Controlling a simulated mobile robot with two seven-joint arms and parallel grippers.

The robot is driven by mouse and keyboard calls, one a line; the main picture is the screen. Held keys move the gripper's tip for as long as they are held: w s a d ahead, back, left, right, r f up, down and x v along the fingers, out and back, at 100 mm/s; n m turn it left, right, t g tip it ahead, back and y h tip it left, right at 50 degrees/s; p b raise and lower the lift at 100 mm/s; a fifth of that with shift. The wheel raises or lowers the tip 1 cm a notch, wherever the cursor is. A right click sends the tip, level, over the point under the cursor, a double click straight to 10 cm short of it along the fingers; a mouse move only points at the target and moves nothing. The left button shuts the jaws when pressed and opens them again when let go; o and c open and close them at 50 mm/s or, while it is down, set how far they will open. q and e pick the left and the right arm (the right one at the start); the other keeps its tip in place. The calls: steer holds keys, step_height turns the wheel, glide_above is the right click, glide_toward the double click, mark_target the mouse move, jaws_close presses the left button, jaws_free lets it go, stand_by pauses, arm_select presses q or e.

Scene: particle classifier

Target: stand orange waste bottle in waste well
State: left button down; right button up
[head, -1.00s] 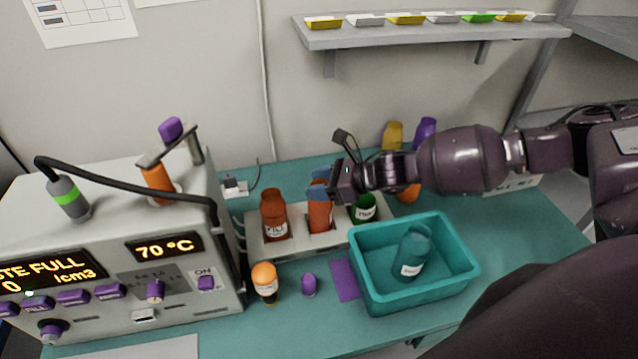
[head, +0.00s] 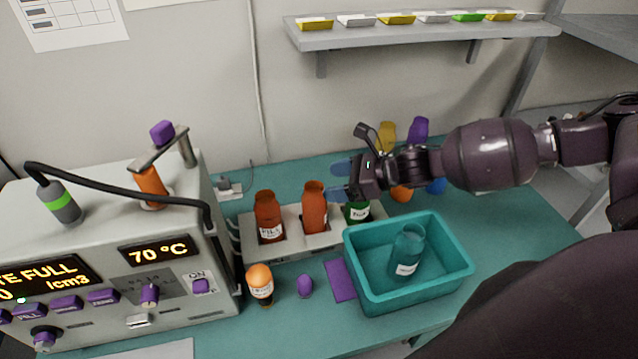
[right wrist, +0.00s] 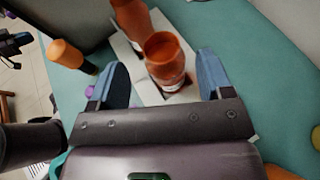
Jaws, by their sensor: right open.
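The orange bottle (head: 315,208) stands upright, open-topped, in the middle well of the pale rack (head: 290,247); its base is hidden in the well. It also shows in the right wrist view (right wrist: 165,58), between the spread fingers with gaps on both sides. My right gripper (head: 338,181) is open and empty, with its blue fingers just right of this bottle and apart from it. Another orange bottle (head: 268,215), with a label that seems to read FILL, stands in the left well. A green bottle (head: 357,211) stands in the right well, partly behind the gripper. My left gripper is not in view.
A teal bin (head: 362,293) with a teal bottle (head: 408,252) stands front right. The machine (head: 160,285) stands left; colored bottles stand behind the gripper.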

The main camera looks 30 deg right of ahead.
steer(key=v, duration=0.6)
steer(key=shift+d, duration=0.1)
stand_by(0.6)
